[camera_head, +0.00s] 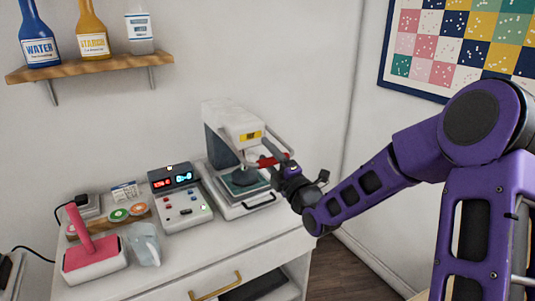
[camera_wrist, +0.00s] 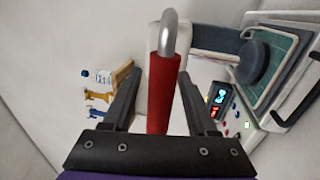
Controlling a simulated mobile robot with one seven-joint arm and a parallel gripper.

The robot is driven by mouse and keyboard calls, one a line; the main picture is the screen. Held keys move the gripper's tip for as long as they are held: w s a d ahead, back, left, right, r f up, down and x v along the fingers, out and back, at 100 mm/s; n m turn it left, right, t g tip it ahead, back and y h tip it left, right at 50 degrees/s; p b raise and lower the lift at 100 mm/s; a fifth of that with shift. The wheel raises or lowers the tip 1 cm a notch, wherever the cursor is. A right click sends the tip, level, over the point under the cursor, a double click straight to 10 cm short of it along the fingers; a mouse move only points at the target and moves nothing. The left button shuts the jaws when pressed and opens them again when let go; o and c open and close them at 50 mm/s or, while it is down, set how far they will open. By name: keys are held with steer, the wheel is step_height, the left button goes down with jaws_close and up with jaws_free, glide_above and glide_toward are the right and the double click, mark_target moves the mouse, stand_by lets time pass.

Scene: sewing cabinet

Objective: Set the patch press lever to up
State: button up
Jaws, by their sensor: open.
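The patch press (camera_head: 232,125) is a white and grey machine with a yellow label, standing on the white cabinet top. Its lever has a red grip (camera_head: 270,160) at the press's right front side, on a metal bar. My gripper (camera_head: 280,170) is at this grip and partly hides it. In the wrist view, the red grip (camera_wrist: 160,95) with its bent metal end (camera_wrist: 169,30) lies between my open fingers (camera_wrist: 160,85). A gap shows on both sides of the grip. The round press head (camera_wrist: 252,63) and green pad (camera_wrist: 280,50) are at the upper right.
A control box (camera_head: 182,205) with lit displays stands left of the press. A pink-topped iron (camera_head: 95,255), a clear cup (camera_head: 146,244) and round tins (camera_head: 118,215) are farther left. A wall shelf (camera_head: 85,68) holds bottles. Bare cabinet top (camera_head: 225,240) lies in front of the press.

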jaws_close()
stand_by(0.3)
stand_by(1.2)
